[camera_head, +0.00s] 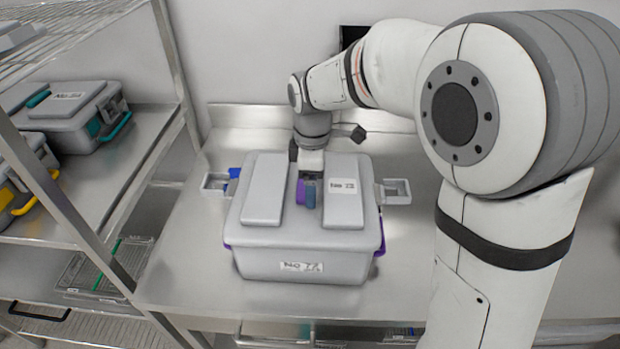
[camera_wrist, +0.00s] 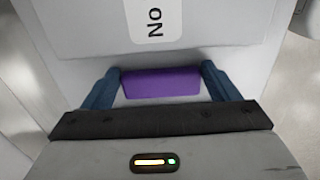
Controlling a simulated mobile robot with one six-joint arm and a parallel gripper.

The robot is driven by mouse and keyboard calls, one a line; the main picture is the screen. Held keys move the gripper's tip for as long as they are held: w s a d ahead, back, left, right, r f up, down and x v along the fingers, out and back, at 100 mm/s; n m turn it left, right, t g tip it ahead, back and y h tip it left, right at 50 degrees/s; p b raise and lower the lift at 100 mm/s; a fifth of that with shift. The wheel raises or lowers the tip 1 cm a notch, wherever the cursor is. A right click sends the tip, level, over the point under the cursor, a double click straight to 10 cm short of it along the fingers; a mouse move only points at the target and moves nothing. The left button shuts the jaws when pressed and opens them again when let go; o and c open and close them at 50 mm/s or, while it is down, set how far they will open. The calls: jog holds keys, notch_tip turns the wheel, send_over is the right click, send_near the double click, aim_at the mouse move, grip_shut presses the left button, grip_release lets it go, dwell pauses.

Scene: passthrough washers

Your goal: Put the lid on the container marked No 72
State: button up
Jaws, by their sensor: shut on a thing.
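The grey container (camera_head: 302,267) stands on the steel table, with a white label on its front that seems to read No 72. Its grey lid (camera_head: 265,190) lies over its top, level and lined up with the rim; I cannot tell whether it is fully pressed down. The lid has its own white label (camera_head: 343,186). My gripper (camera_head: 308,190) points down at the middle of the lid. In the wrist view, the blue fingers of my gripper (camera_wrist: 160,88) are shut on the lid's purple handle (camera_wrist: 160,82), one at each end.
Grey loop-shaped parts stick out at the left (camera_head: 215,183) and right (camera_head: 395,190) of the container. A metal rack (camera_head: 100,190) on the left holds a teal-handled container (camera_head: 70,115) and a yellow-handled one (camera_head: 20,185). The table is bare around the container.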

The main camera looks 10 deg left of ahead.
jog(key=shift+f+b, duration=0.5)
jog(key=shift+f, duration=0.25)
dwell(0.7)
dwell(0.3)
jog(key=o, duration=1.5)
jog(key=shift+c, duration=0.2)
jog(key=shift+r+p, duration=2.55)
jog(key=shift+r, duration=0.95)
